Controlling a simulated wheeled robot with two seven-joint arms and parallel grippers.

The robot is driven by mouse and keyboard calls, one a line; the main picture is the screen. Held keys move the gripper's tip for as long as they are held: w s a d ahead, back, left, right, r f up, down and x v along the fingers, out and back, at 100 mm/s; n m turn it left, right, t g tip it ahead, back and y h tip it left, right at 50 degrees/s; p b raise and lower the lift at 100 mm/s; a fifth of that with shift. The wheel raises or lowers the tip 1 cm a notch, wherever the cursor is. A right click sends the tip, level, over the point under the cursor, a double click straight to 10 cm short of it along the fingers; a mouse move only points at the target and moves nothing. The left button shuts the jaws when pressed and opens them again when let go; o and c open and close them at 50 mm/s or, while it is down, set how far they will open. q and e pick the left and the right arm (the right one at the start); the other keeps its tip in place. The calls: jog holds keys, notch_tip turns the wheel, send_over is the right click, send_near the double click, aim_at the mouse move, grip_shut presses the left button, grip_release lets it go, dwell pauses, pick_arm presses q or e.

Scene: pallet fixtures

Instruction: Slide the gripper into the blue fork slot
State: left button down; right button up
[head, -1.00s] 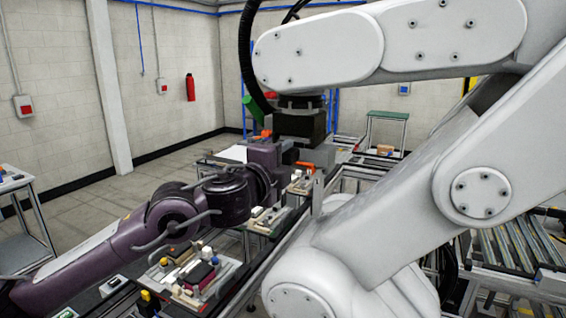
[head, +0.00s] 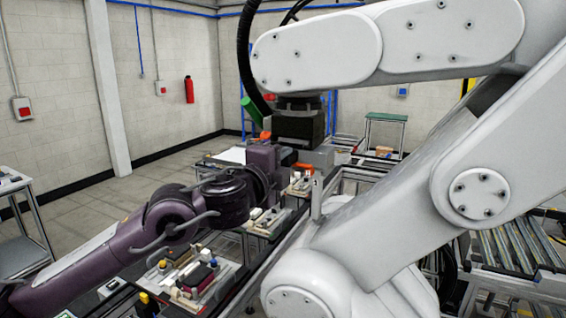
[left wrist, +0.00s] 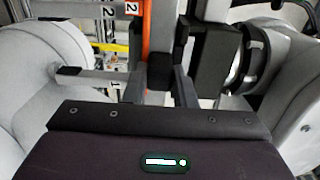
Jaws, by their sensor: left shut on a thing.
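My left gripper (head: 296,166) is at the end of the purple arm from the left, beside a dark block (head: 299,123) under the white arm. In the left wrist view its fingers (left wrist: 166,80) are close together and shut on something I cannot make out. An orange piece (head: 304,166) shows at the gripper in the head view; an orange strip (left wrist: 146,35) stands behind the fingers in the wrist view. I cannot pick out a blue fork slot; it may be hidden. My right gripper is out of view.
A large white jointed arm (head: 400,45) fills the right and crosses above my gripper. Pallet fixtures (head: 228,272) with small parts line a rail below my arm. A green-topped table (head: 386,117) stands behind. Open floor (head: 130,185) lies to the left.

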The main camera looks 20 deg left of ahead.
pick_arm(q)
jog(key=shift+r, duration=0.1)
dwell(0.3)
jog(key=s+p, duration=0.1)
jog(key=s, duration=0.7)
jog(key=shift+s+a, duration=0.25)
jog(key=shift+a, duration=0.2)
dwell(0.7)
jog(key=shift+r, duration=0.15)
